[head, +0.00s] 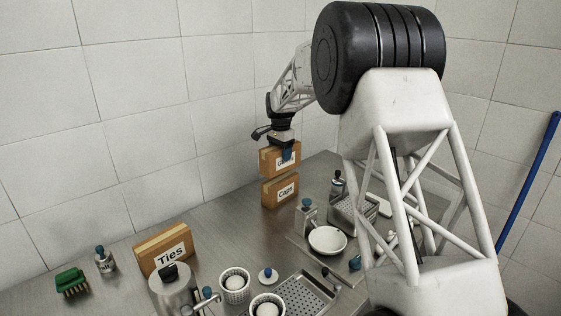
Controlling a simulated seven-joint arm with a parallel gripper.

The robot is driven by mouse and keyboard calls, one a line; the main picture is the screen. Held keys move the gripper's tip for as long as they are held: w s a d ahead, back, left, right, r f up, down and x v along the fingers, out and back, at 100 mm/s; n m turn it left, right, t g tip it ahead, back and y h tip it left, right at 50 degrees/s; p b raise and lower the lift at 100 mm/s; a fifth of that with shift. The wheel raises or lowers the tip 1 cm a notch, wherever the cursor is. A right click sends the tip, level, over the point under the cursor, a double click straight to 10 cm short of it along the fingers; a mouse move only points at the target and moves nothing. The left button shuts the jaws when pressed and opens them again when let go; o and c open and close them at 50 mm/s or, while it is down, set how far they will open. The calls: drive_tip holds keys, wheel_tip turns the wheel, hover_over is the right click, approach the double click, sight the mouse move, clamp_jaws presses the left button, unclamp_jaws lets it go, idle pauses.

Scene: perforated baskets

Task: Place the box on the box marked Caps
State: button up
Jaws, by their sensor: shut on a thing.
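My gripper (286,150) is shut on an upper brown box (267,162) with a white label. Blue fingertips cover part of the label, so I cannot read it fully. This box is upright directly above the box marked Caps (281,194), near the back of the metal table. The two look very close together; I cannot tell whether they touch. The box marked Caps stands upright with its label toward the camera. A larger-looking brown box marked Ties (163,247) stands nearer, at the left.
A green brush (72,282) and a small bottle (104,260) are at the left. A metal canister (173,291), white perforated baskets (235,284), a perforated tray (305,298) and a white bowl (327,240) stand in front. Tiled walls close off the back. Bare table lies between the Ties and Caps boxes.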

drive_tip(key=shift+f, duration=1.75)
drive_tip(key=shift+f, duration=0.1)
drive_tip(key=o, duration=1.1)
drive_tip(key=shift+c, duration=0.2)
wheel_tip(320, 180, up, 12)
drive_tip(key=shift+r, duration=0.1)
drive_tip(key=shift+s+r, duration=0.1)
